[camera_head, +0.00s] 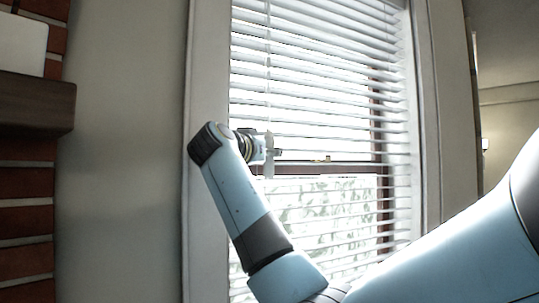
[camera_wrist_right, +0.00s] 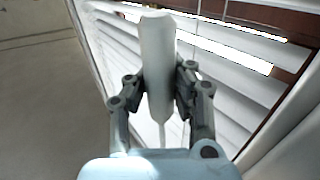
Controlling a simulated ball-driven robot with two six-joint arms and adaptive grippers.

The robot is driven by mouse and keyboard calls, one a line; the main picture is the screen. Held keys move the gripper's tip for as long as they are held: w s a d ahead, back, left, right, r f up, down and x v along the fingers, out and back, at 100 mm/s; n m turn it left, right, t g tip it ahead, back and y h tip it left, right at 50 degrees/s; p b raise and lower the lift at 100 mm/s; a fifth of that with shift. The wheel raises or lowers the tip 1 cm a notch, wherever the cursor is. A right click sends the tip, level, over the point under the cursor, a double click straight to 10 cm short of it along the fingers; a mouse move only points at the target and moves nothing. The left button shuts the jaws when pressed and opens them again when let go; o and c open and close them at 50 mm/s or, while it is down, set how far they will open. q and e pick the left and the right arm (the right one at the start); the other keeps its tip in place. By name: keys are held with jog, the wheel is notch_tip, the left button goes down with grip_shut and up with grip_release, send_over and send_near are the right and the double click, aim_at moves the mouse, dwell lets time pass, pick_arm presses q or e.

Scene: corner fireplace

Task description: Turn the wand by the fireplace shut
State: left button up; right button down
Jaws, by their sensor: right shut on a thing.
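The wand (camera_wrist_right: 158,62) is a white rod in front of the window blinds (camera_head: 310,80). In the right wrist view it stands between the fingers of my right gripper (camera_wrist_right: 160,90), which is shut on its thicker end. In the head view, the thin upper part of the wand (camera_head: 267,60) hangs down along the left side of the blinds. My right gripper (camera_head: 268,155) shows small and partly hidden by my own wrist at the left of the window. The blinds' slats are tilted with bright gaps between them. My left gripper is not in view.
A brick fireplace (camera_head: 25,205) with a dark wooden mantel (camera_head: 35,103) stands at the far left. Bare wall (camera_head: 120,150) lies between it and the white window frame (camera_head: 207,80). The blinds are close beside my right gripper.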

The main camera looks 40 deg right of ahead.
jog(key=shift+f+t, duration=0.15)
jog(key=shift+t, duration=0.15)
jog(key=n+t+y+b, duration=0.2)
jog(key=t, duration=0.1)
jog(key=shift+f+n, duration=0.15)
jog(key=shift+n, duration=0.25)
jog(key=n+t+y+b, duration=0.1)
jog(key=n+t+y, duration=0.2)
jog(key=t, duration=0.1)
jog(key=shift+n+t+y+b, duration=0.3)
jog(key=shift+n+b, duration=0.1)
jog(key=n+t+y+b, duration=0.1)
jog(key=n+t+y, duration=0.1)
jog(key=y, duration=0.2)
jog(key=shift+a+n+b, duration=0.15)
jog(key=shift+n+b, duration=0.25)
